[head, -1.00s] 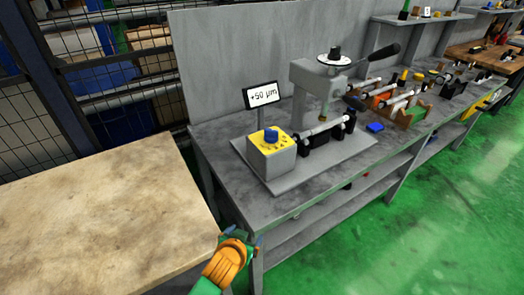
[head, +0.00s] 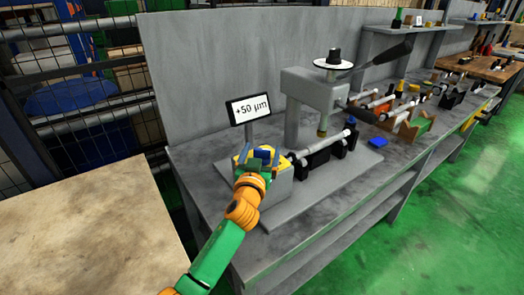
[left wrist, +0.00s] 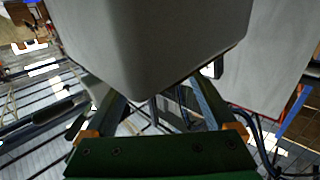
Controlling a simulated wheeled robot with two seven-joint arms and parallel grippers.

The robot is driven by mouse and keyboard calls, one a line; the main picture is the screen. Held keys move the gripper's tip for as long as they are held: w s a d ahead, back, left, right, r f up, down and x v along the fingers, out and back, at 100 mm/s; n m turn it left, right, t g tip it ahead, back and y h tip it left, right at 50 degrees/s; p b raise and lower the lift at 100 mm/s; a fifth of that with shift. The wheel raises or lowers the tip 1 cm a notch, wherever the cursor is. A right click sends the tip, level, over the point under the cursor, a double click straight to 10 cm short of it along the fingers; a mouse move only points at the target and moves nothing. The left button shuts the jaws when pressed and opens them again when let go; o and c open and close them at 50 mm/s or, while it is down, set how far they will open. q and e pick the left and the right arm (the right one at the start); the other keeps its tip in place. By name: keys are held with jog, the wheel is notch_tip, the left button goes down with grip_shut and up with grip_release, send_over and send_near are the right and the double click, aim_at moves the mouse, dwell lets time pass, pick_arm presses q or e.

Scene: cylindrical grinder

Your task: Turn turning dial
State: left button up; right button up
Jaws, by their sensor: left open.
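The dial box (head: 280,187) is grey with a yellow top and stands at the near left end of the grey machine base. My left gripper (head: 258,157) is in front of and over the box in the head view, and it is open. Blue parts show at the gripper's tips, and the blue turning dial there is mostly hidden, so I cannot tell whether the fingers touch it. In the left wrist view, a large smooth grey body fills the top middle, and the two open fingers (left wrist: 158,105) reach toward it, partly hidden. My right gripper is not in view.
A sign (head: 249,108) reading "+50 µm" stands behind the box. The grinder (head: 315,90) with its shaft (head: 322,147) is to the right. A beige table (head: 90,235) is at the left.

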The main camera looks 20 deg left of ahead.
pick_arm(q)
jog(key=shift+w+a+f, duration=0.1)
jog(key=shift+w+f, duration=0.1)
jog(key=shift+w, duration=0.4)
jog(key=shift+s+r, duration=0.1)
jog(key=shift+s, duration=0.1)
jog(key=shift+c, duration=1.3)
jog(key=c, duration=1.1)
jog(key=m+h+p, duration=0.2)
jog(key=h+p, duration=0.2)
jog(key=shift+a+r+m, duration=0.1)
jog(key=shift+r+m, duration=0.2)
jog(key=shift+m, duration=0.1)
jog(key=shift+f+m+h+p, duration=0.1)
jog(key=shift+m+h+p, duration=0.5)
jog(key=shift+h, duration=0.5)
jog(key=shift+f+m+g+h, duration=0.15)
jog(key=shift+m+g+h, duration=0.35)
jog(key=shift+m+h, duration=0.5)
jog(key=shift+h, duration=0.5)
jog(key=o, duration=1.4)
jog(key=shift+f, duration=0.1)
jog(key=shift+c, duration=0.2)
